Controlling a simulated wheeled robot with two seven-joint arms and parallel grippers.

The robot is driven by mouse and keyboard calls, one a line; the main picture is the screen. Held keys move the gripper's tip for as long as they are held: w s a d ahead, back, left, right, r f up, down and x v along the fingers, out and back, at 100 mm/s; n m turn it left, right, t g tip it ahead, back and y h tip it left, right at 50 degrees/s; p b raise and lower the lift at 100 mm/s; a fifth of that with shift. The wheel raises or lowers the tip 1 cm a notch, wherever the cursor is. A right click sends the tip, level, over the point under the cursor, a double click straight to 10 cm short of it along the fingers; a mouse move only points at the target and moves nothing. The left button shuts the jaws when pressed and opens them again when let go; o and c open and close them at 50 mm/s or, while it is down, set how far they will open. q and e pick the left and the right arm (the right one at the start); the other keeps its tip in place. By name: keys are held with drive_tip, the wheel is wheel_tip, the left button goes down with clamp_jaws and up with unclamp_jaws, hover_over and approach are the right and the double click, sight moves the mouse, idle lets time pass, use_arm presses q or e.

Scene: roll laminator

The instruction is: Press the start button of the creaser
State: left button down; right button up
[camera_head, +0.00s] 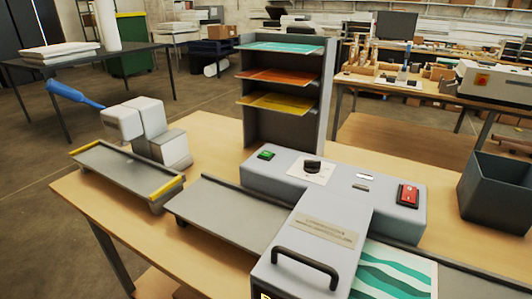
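A grey machine (262,178) stands on the wooden table, with a long control panel at its back. A green button (266,155) is at the panel's left end, a black dial (312,165) on a white plate is right of it, and a red switch (408,195) is at the right end. A raised housing with a black handle (305,265) crosses the front; its label is unreadable. Which control is the start button is not legible. A white device with a blue lever (75,94) stands at the left behind a grey tray. Neither of my grippers is in view.
A shelf rack (285,95) with coloured sheets stands behind the panel. A dark bin (497,190) is at the right. A green-and-white striped sheet (392,272) lies right of the housing. Grey feed trays (225,215) occupy the table's left part.

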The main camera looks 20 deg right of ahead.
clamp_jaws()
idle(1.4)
